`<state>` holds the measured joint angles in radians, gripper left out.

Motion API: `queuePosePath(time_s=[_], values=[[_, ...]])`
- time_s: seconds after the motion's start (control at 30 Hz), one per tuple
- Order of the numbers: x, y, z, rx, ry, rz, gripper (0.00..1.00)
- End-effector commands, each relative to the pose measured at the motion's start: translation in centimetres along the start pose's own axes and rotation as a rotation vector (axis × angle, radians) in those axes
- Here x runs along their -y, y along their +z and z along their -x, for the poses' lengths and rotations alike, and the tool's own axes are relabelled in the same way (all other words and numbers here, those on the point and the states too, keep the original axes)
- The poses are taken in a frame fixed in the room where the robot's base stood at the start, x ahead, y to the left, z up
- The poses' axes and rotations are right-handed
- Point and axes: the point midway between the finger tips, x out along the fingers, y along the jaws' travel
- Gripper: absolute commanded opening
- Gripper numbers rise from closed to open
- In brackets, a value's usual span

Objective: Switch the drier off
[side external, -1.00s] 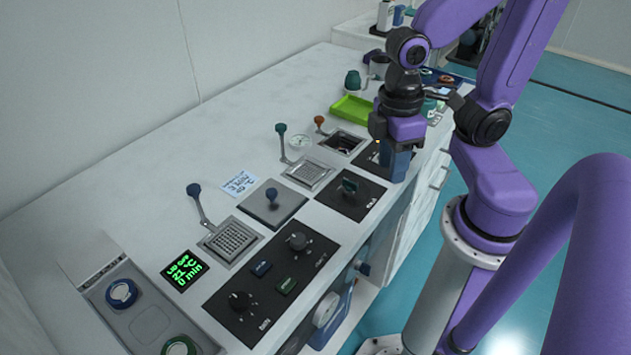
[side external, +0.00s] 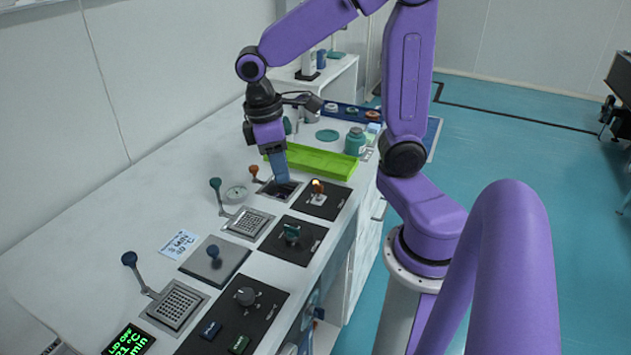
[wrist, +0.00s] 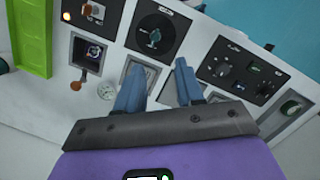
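I cannot read which unit is the drier. A black panel (side external: 335,200) carries a small switch with a glowing orange-white lamp (side external: 318,186); the lamp also shows in the wrist view (wrist: 67,16). Beside it, a dark square well (side external: 287,191) has an orange-knobbed lever (side external: 254,170). A black panel with a green rotary knob (side external: 291,233) sits nearer the camera; the knob also shows in the wrist view (wrist: 154,37). My gripper (side external: 282,181) is above the well, partly hiding it. In the wrist view my gripper (wrist: 159,64) is open, its blue fingers apart with nothing between them.
A green tray (side external: 325,163) lies behind the well, with a teal jar (side external: 354,142) beside it. The bench's left strip is clear.

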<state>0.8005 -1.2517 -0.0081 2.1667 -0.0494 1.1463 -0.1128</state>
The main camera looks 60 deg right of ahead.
Motion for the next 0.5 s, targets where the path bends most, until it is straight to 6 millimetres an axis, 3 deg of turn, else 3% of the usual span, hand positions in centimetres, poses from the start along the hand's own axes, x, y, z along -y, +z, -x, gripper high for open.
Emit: queuePosePath(time_s=[0.27,0.5], values=[[-8.7,-0.3,0.0,0.105,-0.060,-0.257,0.37],[-15.4,1.9,-0.7,0.185,-0.132,-0.452,0.37]])
